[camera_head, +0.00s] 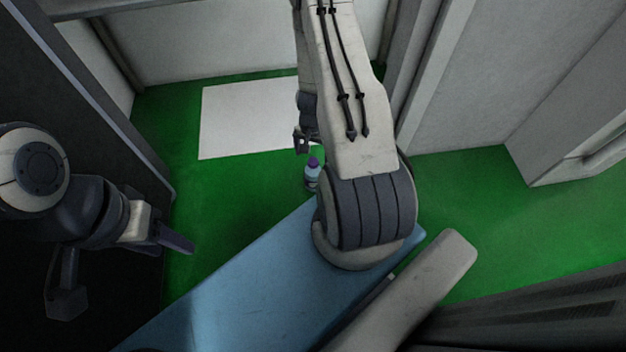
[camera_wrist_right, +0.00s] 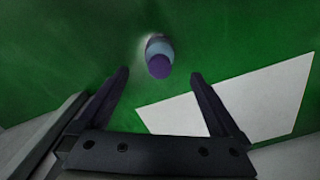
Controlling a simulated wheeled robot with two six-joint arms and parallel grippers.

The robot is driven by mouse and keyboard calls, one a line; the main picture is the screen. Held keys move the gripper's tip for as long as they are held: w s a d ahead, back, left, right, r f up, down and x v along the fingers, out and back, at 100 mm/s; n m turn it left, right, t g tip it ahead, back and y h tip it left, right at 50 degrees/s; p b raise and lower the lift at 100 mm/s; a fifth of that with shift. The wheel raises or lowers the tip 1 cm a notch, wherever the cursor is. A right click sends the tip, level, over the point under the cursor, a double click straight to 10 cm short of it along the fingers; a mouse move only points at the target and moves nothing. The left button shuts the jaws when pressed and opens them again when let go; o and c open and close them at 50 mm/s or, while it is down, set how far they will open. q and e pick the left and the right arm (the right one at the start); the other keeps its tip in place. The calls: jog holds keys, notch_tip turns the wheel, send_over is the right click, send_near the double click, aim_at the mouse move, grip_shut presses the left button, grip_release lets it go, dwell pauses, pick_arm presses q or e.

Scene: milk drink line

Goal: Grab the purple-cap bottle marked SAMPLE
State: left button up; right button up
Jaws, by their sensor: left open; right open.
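A small bottle with a purple cap (camera_head: 313,162) stands on the green floor, close to the white sheet; my right arm partly covers it. In the right wrist view the purple-cap bottle (camera_wrist_right: 159,62) is seen from above, beyond and between the fingertips, with a gap to them. Its SAMPLE marking cannot be read. My right gripper (camera_wrist_right: 160,78) is open and empty; in the head view it is mostly hidden behind my arm. My left gripper (camera_head: 125,270) is open and empty at the left, well away from the bottle.
A white sheet (camera_head: 235,120) lies on the green surface (camera_head: 225,205). A blue panel (camera_head: 250,285) spans the lower middle. Grey walls (camera_head: 225,40) stand at the back and right, and a dark panel (camera_head: 110,120) at the left. Green area around the bottle is clear.

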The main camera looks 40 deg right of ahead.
aim_at(312, 162)
notch_tip(312, 162, down, 5)
jog(key=b, duration=0.4)
jog(key=f+b, duration=0.4)
jog(key=shift+w+d+f, duration=0.15)
jog(key=shift+d+f, duration=0.05)
jog(key=shift+f, duration=0.2)
grip_shut()
